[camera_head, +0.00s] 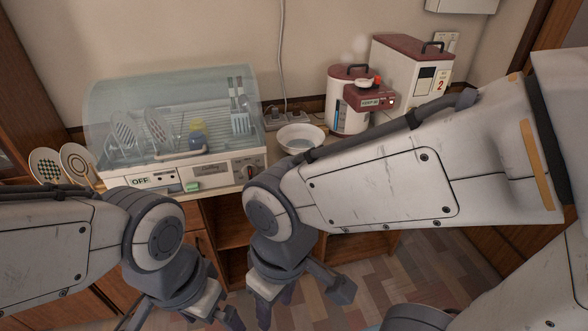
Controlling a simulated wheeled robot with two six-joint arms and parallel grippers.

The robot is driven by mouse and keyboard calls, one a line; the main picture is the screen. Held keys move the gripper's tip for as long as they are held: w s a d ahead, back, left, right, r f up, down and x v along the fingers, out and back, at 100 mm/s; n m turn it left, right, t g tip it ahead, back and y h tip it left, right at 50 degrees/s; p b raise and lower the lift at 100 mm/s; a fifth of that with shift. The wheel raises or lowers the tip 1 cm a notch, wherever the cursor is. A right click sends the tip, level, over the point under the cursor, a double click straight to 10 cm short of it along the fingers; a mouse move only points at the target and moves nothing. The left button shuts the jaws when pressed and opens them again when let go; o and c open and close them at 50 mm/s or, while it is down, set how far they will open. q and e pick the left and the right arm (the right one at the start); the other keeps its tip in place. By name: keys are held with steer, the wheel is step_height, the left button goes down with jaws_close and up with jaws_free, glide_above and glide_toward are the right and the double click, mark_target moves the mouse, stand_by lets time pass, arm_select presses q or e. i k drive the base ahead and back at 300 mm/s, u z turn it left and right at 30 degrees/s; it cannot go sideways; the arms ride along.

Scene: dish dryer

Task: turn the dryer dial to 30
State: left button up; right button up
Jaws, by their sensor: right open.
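The dish dryer (215,174) stands on the counter at the left, with a clear domed lid (170,85) over its rack. A small dark dial (250,171) with a reddish mark sits at the right end of its front panel. The numbers around it are too small to read. My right gripper (290,305) is open, low in front of the counter and below the dial, apart from the dryer. My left gripper (185,315) is at the bottom edge, in front of the dryer's left part. Its fingertips are cut off.
Plates (124,135), a yellow-and-blue cup (197,134) and utensils (238,105) stand inside the dryer. A green sponge (192,186) lies by its front. Two patterned plates (46,165) lean at left.

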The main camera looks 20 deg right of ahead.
mark_target(249, 170)
steer(key=z, duration=1)
steer(key=i, duration=0.4)
steer(key=u, duration=0.95)
